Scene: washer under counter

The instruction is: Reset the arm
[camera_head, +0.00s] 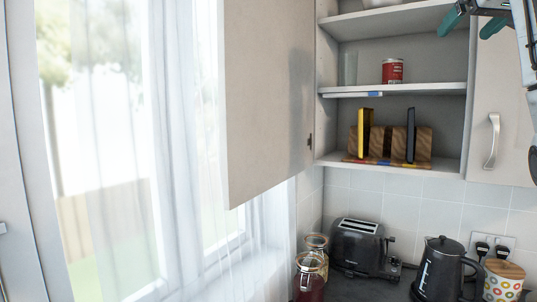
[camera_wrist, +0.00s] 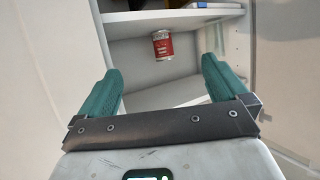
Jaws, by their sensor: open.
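My gripper (camera_head: 471,23) is at the top right of the head view, in front of the upper part of the open wall cabinet and its right-hand door. Its two teal fingers are spread wide. In the wrist view my gripper (camera_wrist: 162,84) is open with nothing between the fingers. A red can (camera_head: 392,71) stands on the cabinet's middle shelf, apart from my gripper. The can (camera_wrist: 162,45) also shows beyond the fingers in the wrist view.
The left cabinet door (camera_head: 268,95) is swung open. The right door (camera_head: 505,110) is closed. A wooden rack (camera_head: 422,147) stands on the bottom shelf. Below are a toaster (camera_head: 360,245), kettle (camera_head: 440,270) and jars (camera_head: 310,285). A curtained window (camera_head: 130,150) fills the left.

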